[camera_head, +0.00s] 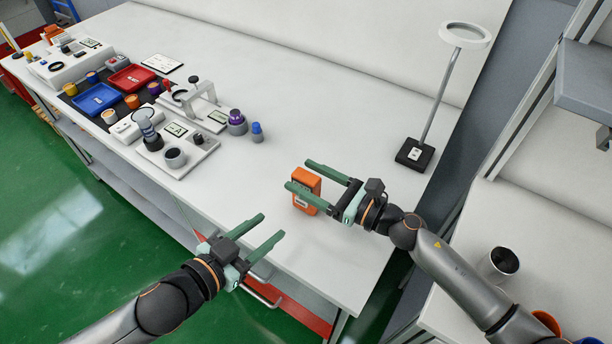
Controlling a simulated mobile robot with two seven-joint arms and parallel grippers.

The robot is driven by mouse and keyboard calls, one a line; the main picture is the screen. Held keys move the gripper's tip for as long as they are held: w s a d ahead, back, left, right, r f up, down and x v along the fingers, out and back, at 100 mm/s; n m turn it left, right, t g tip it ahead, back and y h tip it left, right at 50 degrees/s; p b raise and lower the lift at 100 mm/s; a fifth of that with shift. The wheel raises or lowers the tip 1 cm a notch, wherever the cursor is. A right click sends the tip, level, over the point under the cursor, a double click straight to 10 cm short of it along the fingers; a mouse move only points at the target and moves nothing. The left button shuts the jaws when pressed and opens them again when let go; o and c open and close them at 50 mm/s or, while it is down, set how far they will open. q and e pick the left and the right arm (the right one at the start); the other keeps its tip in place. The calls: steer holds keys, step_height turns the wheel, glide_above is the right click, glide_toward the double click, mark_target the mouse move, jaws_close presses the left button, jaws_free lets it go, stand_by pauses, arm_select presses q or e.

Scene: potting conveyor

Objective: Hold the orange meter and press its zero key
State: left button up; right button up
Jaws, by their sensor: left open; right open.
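The orange meter (306,181) stands on the white table near its front edge, with a light panel low on its face. My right gripper (299,175) is open, with its green fingers reaching left around or just above the meter; I cannot tell whether they touch it. One finger crosses in front of the meter and hides part of it. My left gripper (273,226) is open and empty, lower left of the meter, near the table's front edge. The zero key is too small to make out.
A ring lamp (415,154) stands right of the meter. At the left are a red tray (132,77), a blue tray (97,99), small pots and instruments, and a blue-capped bottle (257,132). The table behind the meter is clear. A dark-mouthed cup (499,263) stands at right.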

steer(key=shift+w+a, duration=0.15)
steer(key=shift+a, duration=0.05)
jaws_close()
stand_by(0.6)
arm_select(q)
jaws_close()
stand_by(0.3)
stand_by(1.3)
